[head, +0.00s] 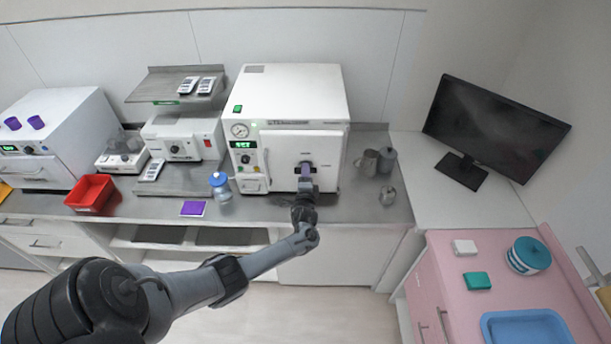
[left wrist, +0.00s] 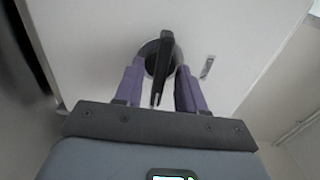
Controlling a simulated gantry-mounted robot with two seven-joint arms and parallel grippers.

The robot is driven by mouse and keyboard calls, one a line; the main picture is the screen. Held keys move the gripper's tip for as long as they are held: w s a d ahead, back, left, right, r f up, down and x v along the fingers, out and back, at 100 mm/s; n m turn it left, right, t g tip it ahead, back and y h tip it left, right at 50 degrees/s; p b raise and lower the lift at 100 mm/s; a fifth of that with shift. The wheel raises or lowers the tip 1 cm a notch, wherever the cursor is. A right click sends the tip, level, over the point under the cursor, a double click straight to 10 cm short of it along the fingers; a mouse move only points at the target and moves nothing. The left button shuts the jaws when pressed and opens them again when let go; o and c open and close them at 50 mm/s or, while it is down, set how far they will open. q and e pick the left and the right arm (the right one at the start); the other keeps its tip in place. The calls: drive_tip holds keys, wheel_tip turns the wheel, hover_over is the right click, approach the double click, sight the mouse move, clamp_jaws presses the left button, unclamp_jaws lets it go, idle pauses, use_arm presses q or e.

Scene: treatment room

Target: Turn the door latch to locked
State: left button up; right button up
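The white sterilizer (head: 296,98) stands on the steel counter with its square door (head: 280,156) closed. The black door latch (left wrist: 162,62) is a lever on a round dark hub; in the left wrist view it points nearly straight up and down. My left gripper (head: 305,168) is at the door front, over the latch, hiding most of it in the head view. In the left wrist view its two purple fingers (left wrist: 158,90) stand on either side of the lever, with gaps visible, so it is open around the latch. My right gripper is not in view.
A blue-capped bottle (head: 220,187), a purple pad (head: 193,208) and a red bin (head: 91,193) are on the counter to the left. Metal jugs (head: 368,162) stand right of the sterilizer. A small silver mark (left wrist: 207,67) is on the door beside the latch.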

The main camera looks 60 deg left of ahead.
use_arm(q)
drive_tip(key=shift+d, duration=0.1)
drive_tip(key=v, duration=1)
drive_tip(key=shift+s+d+p, duration=0.25)
drive_tip(key=shift+p, duration=0.1)
drive_tip(key=shift+f, duration=0.1)
